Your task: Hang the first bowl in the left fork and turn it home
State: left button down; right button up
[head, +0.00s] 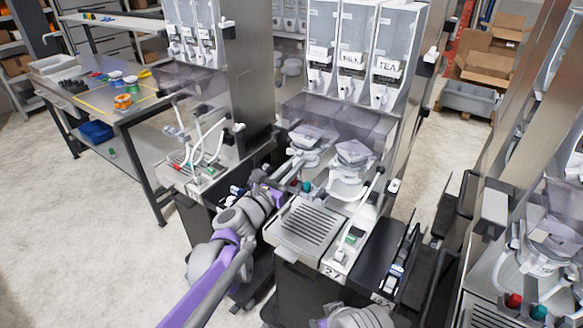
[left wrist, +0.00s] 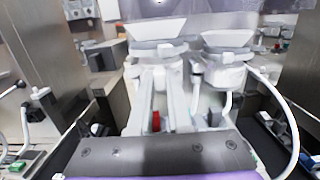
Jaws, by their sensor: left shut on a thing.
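My left gripper (head: 293,168) is shut on the left bowl (head: 310,139), a pale see-through mixing bowl at the left place of the middle dispenser. In the left wrist view my gripper's two fingers (left wrist: 167,98) run forward, close together, to this bowl (left wrist: 157,32). I cannot tell whether the bowl rests in the left fork, as the gripper and bowl hide it. A second similar bowl (head: 351,171) is at the right place, apart from my gripper; it also shows in the left wrist view (left wrist: 228,42). My right gripper is out of view.
Clear canisters (head: 353,53), one labelled TEA, stand above the bowls. A slotted drip tray (head: 308,224) lies in front below. Steel side panels (head: 249,75) flank the bay. A white hose (left wrist: 283,110) curves at the right in the left wrist view.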

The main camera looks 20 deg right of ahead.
pick_arm(q)
jog(key=shift+w+d, duration=0.1)
dwell(0.3)
jog(key=shift+x, duration=1.3)
jog(key=shift+d+f, duration=0.1)
jog(key=shift+d, duration=0.05)
jog(key=shift+f, duration=0.1)
jog(key=shift+w+a+f+m+g+h+b, duration=0.1)
jog(key=shift+w+a+m+g+h+b, duration=0.25)
jog(key=shift+m+g+h, duration=0.35)
jog(key=shift+g, duration=0.5)
jog(key=shift+w, duration=0.1)
jog(key=shift+m, duration=0.3)
